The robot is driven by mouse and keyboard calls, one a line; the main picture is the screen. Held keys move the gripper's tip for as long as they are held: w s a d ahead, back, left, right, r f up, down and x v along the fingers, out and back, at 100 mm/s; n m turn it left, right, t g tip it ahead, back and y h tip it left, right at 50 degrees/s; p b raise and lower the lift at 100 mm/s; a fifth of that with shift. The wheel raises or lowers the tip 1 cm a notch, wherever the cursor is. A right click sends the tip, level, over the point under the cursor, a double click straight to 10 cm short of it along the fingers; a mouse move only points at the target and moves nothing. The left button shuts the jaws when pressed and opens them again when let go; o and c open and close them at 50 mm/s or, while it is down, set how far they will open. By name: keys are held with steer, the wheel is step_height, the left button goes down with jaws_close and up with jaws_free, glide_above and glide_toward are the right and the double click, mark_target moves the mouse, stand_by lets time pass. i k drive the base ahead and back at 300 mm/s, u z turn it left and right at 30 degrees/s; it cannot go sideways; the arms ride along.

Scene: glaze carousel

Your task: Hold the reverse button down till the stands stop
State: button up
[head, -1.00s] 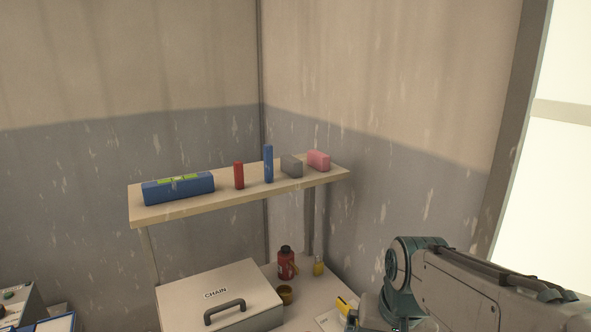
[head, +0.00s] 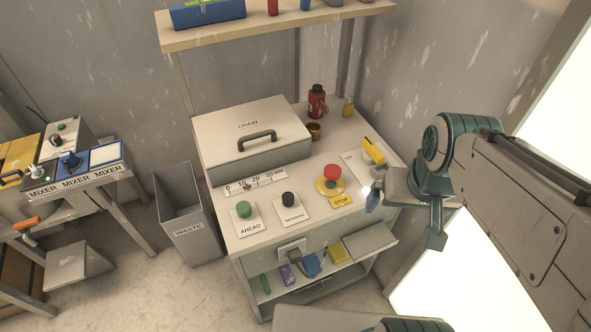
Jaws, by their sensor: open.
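The reverse button is a black knob (head: 288,199) on a white plate (head: 293,216) with small lettering that seems to read REVERSE, on the front part of the grey cabinet top. A green button (head: 243,209) marked AHEAD is left of it. A red mushroom button (head: 332,173) on a yellow base, marked STOP, is right of it. My gripper (head: 374,197) is at the cabinet's right edge, right of the STOP button and apart from the reverse button. It is open; its fingers show only in part. No stands can be made out.
A CHAIN box (head: 250,146) with a handle stands at the back left of the top. A yellow lever (head: 373,150) stands near my gripper. A red bottle (head: 317,102) and padlock are behind. A shelf (head: 275,28) hangs above. A waste bin (head: 187,215) and MIXER panel are left.

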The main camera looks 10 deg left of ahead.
mark_target(287, 198)
steer(key=k, duration=1.35)
steer(key=u, duration=0.65)
steer(key=i, duration=1.45)
steer(key=z, duration=0.8)
